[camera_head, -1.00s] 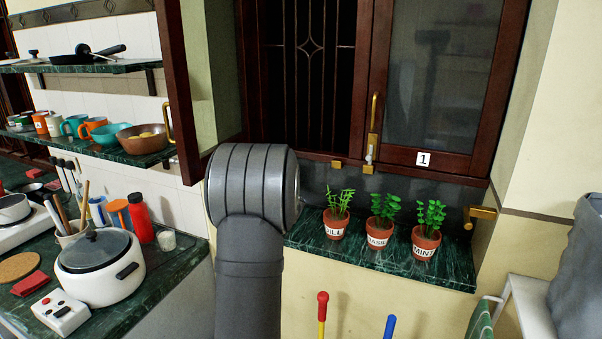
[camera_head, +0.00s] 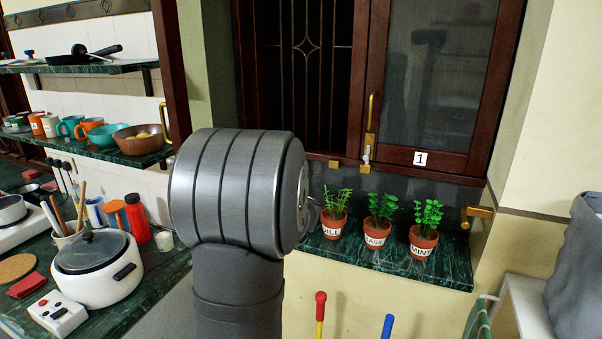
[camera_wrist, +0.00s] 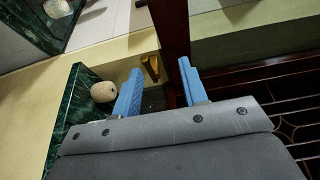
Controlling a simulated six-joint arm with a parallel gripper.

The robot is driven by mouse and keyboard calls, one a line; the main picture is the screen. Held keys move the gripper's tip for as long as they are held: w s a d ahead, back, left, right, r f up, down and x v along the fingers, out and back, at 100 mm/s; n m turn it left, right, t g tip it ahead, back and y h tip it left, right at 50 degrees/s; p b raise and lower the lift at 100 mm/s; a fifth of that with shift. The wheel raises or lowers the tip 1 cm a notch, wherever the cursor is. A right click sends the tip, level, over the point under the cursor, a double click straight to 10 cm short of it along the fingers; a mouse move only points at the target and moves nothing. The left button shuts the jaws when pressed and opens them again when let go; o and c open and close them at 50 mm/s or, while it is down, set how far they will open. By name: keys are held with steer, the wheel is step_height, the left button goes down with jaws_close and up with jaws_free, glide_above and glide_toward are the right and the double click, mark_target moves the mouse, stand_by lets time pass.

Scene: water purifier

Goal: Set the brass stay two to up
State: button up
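In the wrist view, my gripper (camera_wrist: 160,88) is open, with its two blue fingers apart and nothing held between them. A brass piece (camera_wrist: 150,67) lies just beyond the gap, closer to the left finger. It shows no number, and I cannot tell if it is up or down. The dark red edge of the open window leaf (camera_wrist: 171,28) runs just beyond the fingers. In the head view, my arm hides the gripper and the left end of the sill. A brass stay (camera_head: 480,212) sits at the sill's right end; no number shows on it.
The right window leaf carries a "1" label (camera_head: 421,158) and a brass bolt (camera_head: 371,125). Potted herbs (camera_head: 376,233) stand on the green marble sill (camera_head: 400,268). A beige rounded object (camera_wrist: 103,92) is on the sill beside the left finger. A white pot (camera_head: 98,270) stands on the left counter.

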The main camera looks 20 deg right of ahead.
steer(key=a+r, duration=0.5)
steer(key=a, duration=0.1)
steer(key=s, duration=0.9)
steer(key=w+d+x, duration=0.1)
steer(key=d+x, duration=0.2)
steer(key=x, duration=0.9)
steer(key=s+d, duration=0.2)
steer(key=d, duration=0.5)
steer(key=s+d, duration=0.3)
steer(key=d, duration=0.4)
steer(key=d+v, duration=0.1)
steer(key=v, duration=0.9)
steer(key=shift+w+d+r, duration=0.15)
steer(key=shift+w+r, duration=0.05)
steer(key=shift+r, duration=0.2)
